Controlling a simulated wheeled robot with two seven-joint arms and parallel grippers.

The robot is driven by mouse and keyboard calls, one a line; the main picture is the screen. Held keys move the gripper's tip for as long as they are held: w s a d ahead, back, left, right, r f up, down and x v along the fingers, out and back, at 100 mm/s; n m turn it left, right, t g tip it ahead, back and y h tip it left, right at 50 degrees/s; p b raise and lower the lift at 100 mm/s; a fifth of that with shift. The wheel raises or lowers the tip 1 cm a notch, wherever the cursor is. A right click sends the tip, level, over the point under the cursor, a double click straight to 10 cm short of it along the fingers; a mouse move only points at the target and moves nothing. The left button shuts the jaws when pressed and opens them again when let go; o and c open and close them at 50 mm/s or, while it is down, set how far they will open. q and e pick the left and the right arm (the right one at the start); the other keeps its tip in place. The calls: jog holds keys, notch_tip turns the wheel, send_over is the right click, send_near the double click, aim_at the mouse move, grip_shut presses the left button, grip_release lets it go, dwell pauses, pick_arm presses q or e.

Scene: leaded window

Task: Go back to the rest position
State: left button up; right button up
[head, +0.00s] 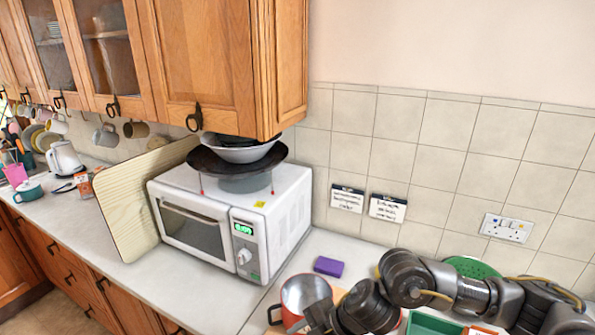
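My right arm comes in from the right across the counter, low in the head view. Its dark end, with what looks like the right gripper (319,317), is at the bottom edge, in front of or over a red pot (296,293). The fingers are not clear, so I cannot tell whether they are open or shut, or whether they touch the pot. My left arm and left gripper are not in view.
A purple sponge (328,266) lies behind the pot. A green colander (472,267) and a green tray (432,325) are near my arm. A white microwave (232,217) stands left, bowls on top, beneath wooden cabinets (205,62). The counter before the microwave (180,290) is clear.

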jog(key=s+a+r+m+t+y, duration=0.2)
jog(key=a+r+m+t+y, duration=0.15)
jog(key=a+m+t, duration=0.2)
jog(key=s+d+f+m+t+h, duration=0.2)
jog(key=d+f+m+h, duration=0.45)
jog(key=d+m, duration=0.55)
jog(key=s+d+f+m+g+h, duration=0.2)
jog(key=s+d+f+m+g, duration=0.1)
jog(key=s+d+f, duration=0.45)
jog(key=s+d+f+m+g+h, duration=0.2)
jog(key=s+d+f+m+g, duration=0.15)
jog(key=s+d, duration=0.6)
notch_tip(320, 180, down, 30)
jog(key=n+b, duration=0.1)
jog(key=b, duration=0.6)
jog(key=s+d+f+b, duration=0.1)
jog(key=s+f+b, duration=0.2)
jog(key=s+f, duration=0.6)
jog(key=s+d+f+g+b, duration=0.1)
jog(key=s+f+b, duration=0.2)
jog(key=s+f, duration=0.5)
notch_tip(320, 180, down, 7)
jog(key=shift+s+d+f, duration=0.15)
jog(key=shift+s+d, duration=0.1)
jog(key=shift+s, duration=0.15)
